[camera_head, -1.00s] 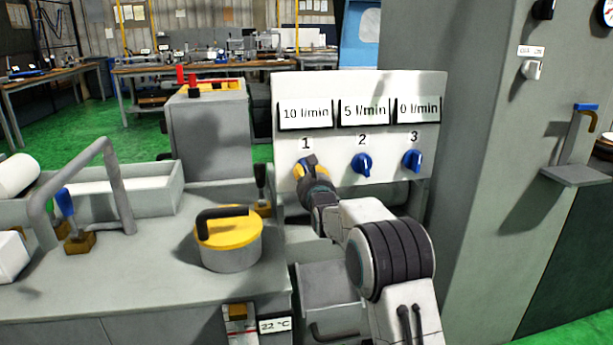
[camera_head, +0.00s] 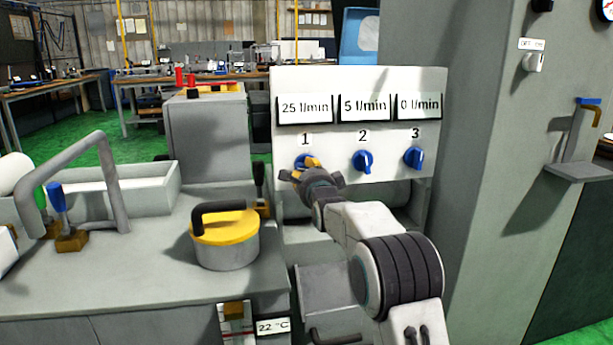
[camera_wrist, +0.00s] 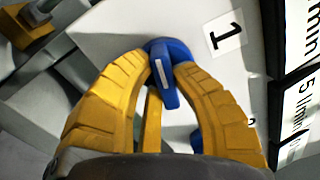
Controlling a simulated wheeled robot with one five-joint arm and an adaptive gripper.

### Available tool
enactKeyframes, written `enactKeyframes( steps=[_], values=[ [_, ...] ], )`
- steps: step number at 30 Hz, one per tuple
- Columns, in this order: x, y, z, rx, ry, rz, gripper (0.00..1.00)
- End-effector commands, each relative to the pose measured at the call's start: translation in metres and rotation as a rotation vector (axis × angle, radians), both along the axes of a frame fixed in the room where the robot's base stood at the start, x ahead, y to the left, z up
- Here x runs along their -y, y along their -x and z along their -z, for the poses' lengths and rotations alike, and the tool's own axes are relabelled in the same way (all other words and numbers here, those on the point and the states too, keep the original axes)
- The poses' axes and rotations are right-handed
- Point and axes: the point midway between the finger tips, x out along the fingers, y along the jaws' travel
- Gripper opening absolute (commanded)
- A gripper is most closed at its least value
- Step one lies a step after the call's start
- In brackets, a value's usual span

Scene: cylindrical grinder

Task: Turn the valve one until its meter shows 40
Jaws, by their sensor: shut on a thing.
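Valve one is a blue knob (camera_head: 302,160) under the label 1 on a white panel (camera_head: 390,185). Its meter (camera_head: 305,107) above reads 25 l/min. My gripper (camera_head: 306,168) comes from below right and is at this knob, partly covering it. In the wrist view the yellow fingers (camera_wrist: 160,75) are on both sides of the blue knob (camera_wrist: 166,85), closed on its grip. A white mark runs along the knob.
Valve 2 (camera_head: 362,161) and valve 3 (camera_head: 414,159) are blue knobs to the right; their meters read 5 l/min (camera_head: 364,107) and 0 l/min (camera_head: 417,106). A yellow-lidded pot (camera_head: 226,240) with a black handle stands on the machine bed at left.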

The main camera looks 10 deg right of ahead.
Motion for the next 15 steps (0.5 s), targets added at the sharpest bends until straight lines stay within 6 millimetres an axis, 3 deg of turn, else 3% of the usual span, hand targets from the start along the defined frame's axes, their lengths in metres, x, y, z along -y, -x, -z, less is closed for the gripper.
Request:
enactKeyframes(
  steps=[15],
  values=[
    [0.002,0.0002,0.0002,0.005,0.486,0.004,0.0]
  ],
)
